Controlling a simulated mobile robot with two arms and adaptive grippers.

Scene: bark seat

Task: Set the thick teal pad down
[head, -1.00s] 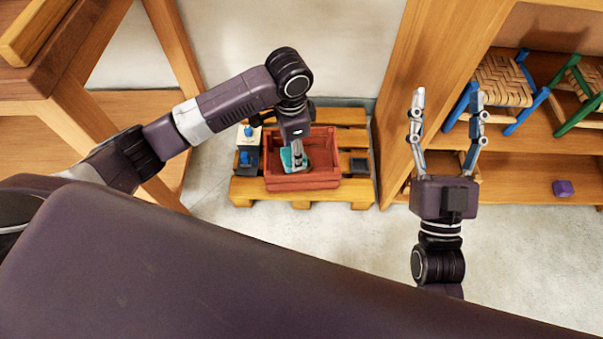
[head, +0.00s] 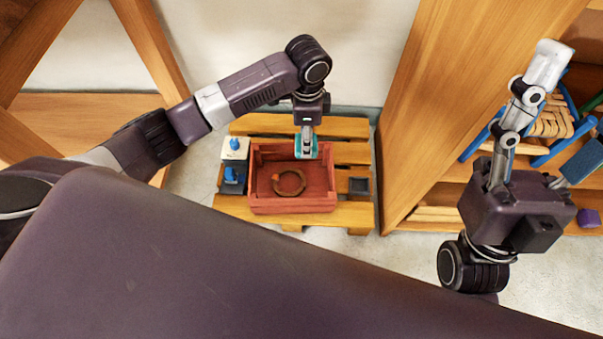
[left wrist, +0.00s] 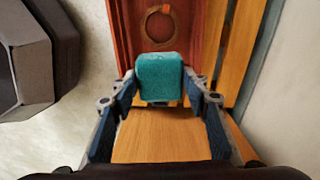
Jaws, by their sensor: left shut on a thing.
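The thick teal pad (head: 314,150) is held upright in my left gripper (head: 306,146), over the back right part of the red crate (head: 292,206) in the head view. In the left wrist view the pad (left wrist: 160,75) sits between the two fingers, which press on its sides. It overlaps the near end of the crate (left wrist: 128,38) there; its exact height is unclear.
A brown ring (head: 289,183) lies in the crate. The crate stands on a wooden pallet (head: 350,216). Blue-knobbed blocks (head: 234,148) stand left of it, a dark square tray (head: 359,186) right. A wooden shelf side (head: 440,110) rises further right. Bare pallet shows behind the crate.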

